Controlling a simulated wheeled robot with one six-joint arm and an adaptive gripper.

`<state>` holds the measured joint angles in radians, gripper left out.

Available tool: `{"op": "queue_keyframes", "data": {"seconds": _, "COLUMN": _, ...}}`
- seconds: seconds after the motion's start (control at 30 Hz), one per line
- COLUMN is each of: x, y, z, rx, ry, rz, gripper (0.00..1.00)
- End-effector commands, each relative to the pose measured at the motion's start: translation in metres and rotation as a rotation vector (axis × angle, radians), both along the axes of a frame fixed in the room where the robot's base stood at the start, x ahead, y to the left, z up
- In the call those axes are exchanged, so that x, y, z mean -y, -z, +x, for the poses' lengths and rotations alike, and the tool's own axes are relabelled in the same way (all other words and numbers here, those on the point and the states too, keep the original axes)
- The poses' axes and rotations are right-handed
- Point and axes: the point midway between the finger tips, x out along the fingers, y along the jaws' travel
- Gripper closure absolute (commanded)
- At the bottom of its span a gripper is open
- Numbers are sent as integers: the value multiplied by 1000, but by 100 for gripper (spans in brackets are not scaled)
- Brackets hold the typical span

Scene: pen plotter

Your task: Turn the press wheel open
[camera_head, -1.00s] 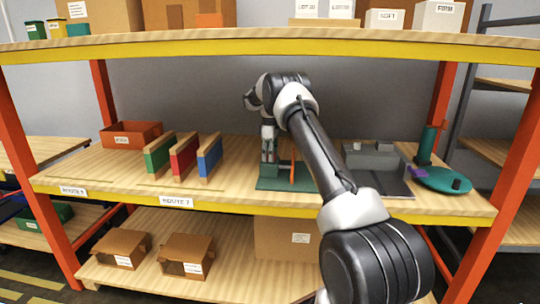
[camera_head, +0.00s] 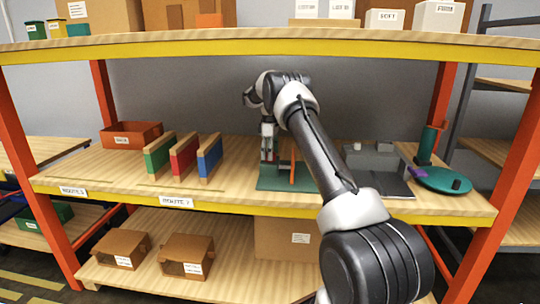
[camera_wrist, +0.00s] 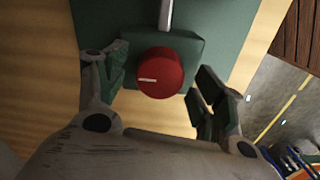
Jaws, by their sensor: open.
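A red round knob (camera_wrist: 160,73) with a white mark, seemingly the press wheel, sits on the front of a green block (camera_wrist: 195,47) in the wrist view. A metal rod (camera_wrist: 166,14) runs from that block toward the top of the picture. My gripper (camera_wrist: 161,68) is open, with one finger on each side of the knob and visible gaps between them. In the head view my gripper (camera_head: 268,155) reaches down over a green base (camera_head: 272,183) beside an orange upright part (camera_head: 293,165). The knob is hard to make out there.
Green, red and blue panels (camera_head: 184,160) stand on the shelf to the left, with an orange bin (camera_head: 131,135) behind. A grey unit (camera_head: 372,160) and a green disc (camera_head: 444,180) lie to the right. The upper shelf (camera_head: 270,47) runs overhead.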

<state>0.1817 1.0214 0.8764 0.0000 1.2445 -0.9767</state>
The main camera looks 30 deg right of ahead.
Motion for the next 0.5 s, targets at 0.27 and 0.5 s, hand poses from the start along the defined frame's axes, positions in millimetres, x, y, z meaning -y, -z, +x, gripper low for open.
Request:
{"op": "queue_keyframes", "data": {"seconds": 0.27, "x": 0, "y": -61, "z": 1, "rx": 5, "ry": 0, "rz": -1, "gripper": 31}}
{"op": "queue_keyframes", "data": {"seconds": 0.5, "x": 0, "y": -99, "z": 1, "rx": 2, "ry": 0, "rz": -1, "gripper": 31}}
